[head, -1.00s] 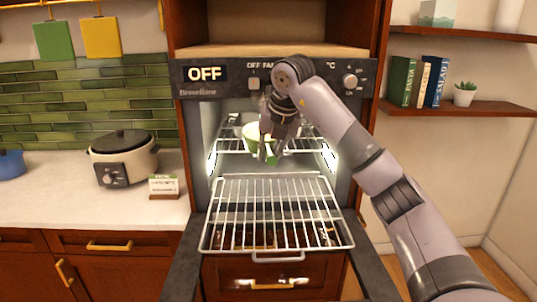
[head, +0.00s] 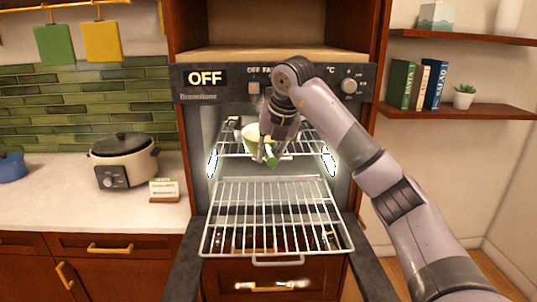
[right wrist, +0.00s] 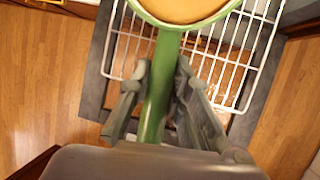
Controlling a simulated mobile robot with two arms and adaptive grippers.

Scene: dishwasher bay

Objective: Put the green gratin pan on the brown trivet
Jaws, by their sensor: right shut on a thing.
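The green gratin pan (head: 256,137), with a pale tan filling, is inside the open oven, partly hidden behind my right gripper (head: 268,150). In the right wrist view the pan (right wrist: 185,22) shows at the top, with its green handle (right wrist: 160,88) running down between the two fingers of my right gripper (right wrist: 165,82). That gripper is shut on the handle. I cannot tell how far the pan is above the inner rack. I cannot make out a brown trivet in these views. My left gripper is not in view.
The lower wire rack (head: 275,215) is pulled out over the open oven door and looks empty. An upper rack (head: 310,146) is inside the oven. On the counter at left are a cream cooker (head: 122,165), a small card (head: 164,189) and a blue pot (head: 12,167).

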